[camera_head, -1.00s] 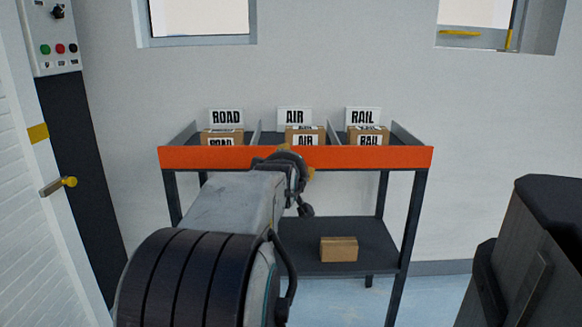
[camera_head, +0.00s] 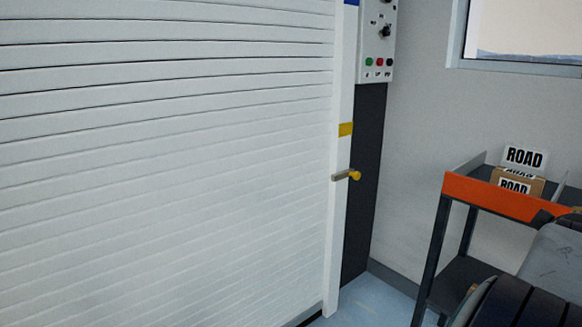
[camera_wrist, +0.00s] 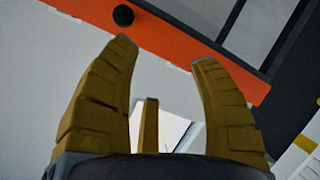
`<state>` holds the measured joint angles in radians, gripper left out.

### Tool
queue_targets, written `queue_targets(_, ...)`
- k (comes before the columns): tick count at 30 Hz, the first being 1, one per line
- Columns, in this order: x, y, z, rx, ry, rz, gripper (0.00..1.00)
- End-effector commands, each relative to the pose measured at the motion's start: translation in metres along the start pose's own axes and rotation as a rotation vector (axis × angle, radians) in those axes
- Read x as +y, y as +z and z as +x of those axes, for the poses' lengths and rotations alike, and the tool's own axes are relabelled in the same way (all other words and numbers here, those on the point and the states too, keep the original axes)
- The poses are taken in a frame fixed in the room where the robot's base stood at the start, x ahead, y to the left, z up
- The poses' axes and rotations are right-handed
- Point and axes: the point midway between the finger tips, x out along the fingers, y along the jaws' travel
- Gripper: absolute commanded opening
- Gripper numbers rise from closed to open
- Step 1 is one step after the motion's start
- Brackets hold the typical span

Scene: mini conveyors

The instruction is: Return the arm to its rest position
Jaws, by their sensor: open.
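My gripper (camera_wrist: 165,52) shows in the wrist view with its yellow-brown fingers spread apart. Nothing is between the fingers. Beyond them an orange band (camera_wrist: 172,42) with a round black knob (camera_wrist: 123,15) crosses the top of the picture at a slant. In the head view my arm is cut off at the lower right corner, in front of the sorting rack, and my gripper is hidden or out of the picture.
The orange-fronted rack (camera_head: 490,196) stands at the right, with a ROAD sign (camera_head: 525,157) above a cardboard box (camera_head: 515,182). A white roller shutter (camera_head: 160,160) with a lever handle (camera_head: 347,175) fills the left. A button panel (camera_head: 378,45) hangs on the wall.

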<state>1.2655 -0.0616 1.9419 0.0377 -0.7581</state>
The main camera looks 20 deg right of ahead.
Motion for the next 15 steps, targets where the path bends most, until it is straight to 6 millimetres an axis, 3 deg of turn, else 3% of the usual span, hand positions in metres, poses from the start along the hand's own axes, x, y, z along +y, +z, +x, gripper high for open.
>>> queue_targets(1,-0.007,-0.029,-0.017,0.012,-0.055,0.006,0.57)
queue_targets(6,-0.061,-0.084,-0.069,0.014,-0.261,0.033,0.57)
queue_targets(11,-0.106,-0.12,-0.131,-0.009,-0.449,0.038,0.57)
queue_targets(15,-0.136,-0.14,-0.191,-0.047,-0.602,0.025,0.57)
